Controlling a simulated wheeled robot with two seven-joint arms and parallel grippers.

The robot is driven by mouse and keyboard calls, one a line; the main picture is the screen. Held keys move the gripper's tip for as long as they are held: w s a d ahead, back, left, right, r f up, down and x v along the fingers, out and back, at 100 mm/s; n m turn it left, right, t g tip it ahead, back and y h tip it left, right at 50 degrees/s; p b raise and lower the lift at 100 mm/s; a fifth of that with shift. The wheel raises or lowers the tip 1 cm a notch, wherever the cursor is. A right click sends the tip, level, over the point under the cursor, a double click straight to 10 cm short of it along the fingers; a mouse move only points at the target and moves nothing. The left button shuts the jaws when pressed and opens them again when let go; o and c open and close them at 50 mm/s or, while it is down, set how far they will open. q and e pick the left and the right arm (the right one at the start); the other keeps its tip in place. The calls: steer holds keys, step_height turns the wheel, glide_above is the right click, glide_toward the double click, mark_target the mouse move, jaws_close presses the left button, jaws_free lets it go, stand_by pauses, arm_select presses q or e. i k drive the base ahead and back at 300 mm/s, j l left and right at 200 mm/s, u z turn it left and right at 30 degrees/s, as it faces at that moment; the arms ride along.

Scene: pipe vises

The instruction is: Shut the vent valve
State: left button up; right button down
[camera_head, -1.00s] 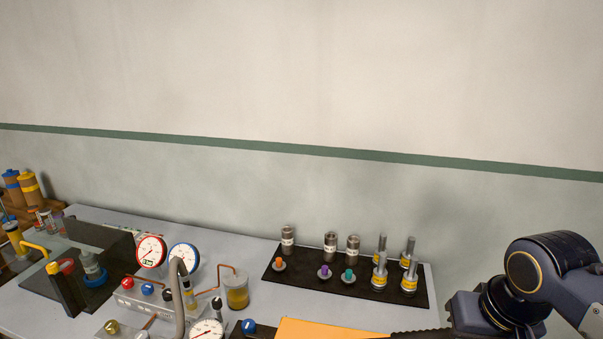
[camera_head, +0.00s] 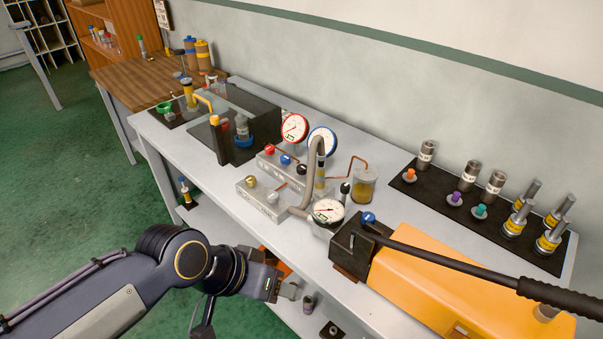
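A grey valve manifold stands on the bench. Its rear block carries a red knob (camera_head: 269,150), a blue knob (camera_head: 285,160) and a third knob; its front block (camera_head: 250,193) carries a brass knob (camera_head: 251,182) and a silver knob (camera_head: 272,197). Another blue knob (camera_head: 368,218) sits on the dark head of the orange hand pump (camera_head: 430,285). I cannot read which knob is the vent valve. My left gripper (camera_head: 287,291) is by the bench's front edge, below and apart from the knobs; its finger opening cannot be made out. My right gripper is out of view.
Gauges with red (camera_head: 295,127) and blue (camera_head: 322,140) rims stand behind the manifold. A grey hose arches beside them. The pump's long black handle (camera_head: 430,258) reaches right. A dark mat (camera_head: 408,188) holds several fittings. Bare bench (camera_head: 200,155) lies left of the manifold.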

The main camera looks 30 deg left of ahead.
mark_target(302, 168)
steer(key=i+j+z, duration=0.2)
steer(key=j, duration=0.4)
steer(key=j+z, duration=0.15)
steer(key=j, duration=0.4)
steer(key=i+j+z, duration=0.2)
steer(key=j, duration=0.45)
steer(key=k+l, duration=0.05)
